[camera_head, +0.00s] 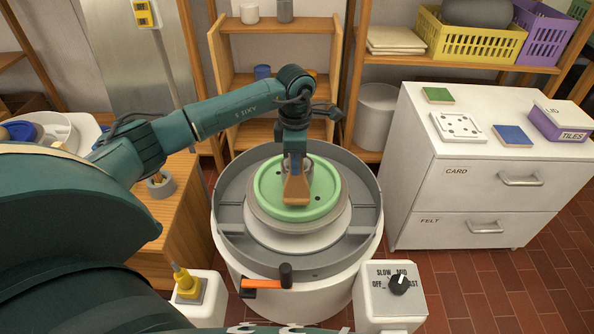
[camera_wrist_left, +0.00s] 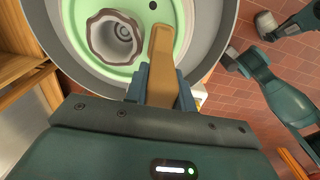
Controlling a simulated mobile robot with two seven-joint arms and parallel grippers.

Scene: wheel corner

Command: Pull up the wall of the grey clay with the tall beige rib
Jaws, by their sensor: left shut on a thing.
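The grey clay (camera_wrist_left: 96,38) is a low, open pot with an uneven, wavy rim in the left wrist view. It stands on the round green bat (camera_head: 322,205) of the wheel. In the head view my left gripper hides most of it. My left gripper (camera_head: 294,168) is over the bat, shut on the tall beige rib (camera_head: 296,191). In the left wrist view the rib (camera_wrist_left: 164,62) points away from the jaws (camera_wrist_left: 160,88), close beside the clay's outer wall. I cannot tell whether they touch. Part of my right arm shows there; its jaws are unclear.
A grey splash pan (camera_head: 232,236) rings the wheel. A white drawer cabinet (camera_head: 480,188) stands right.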

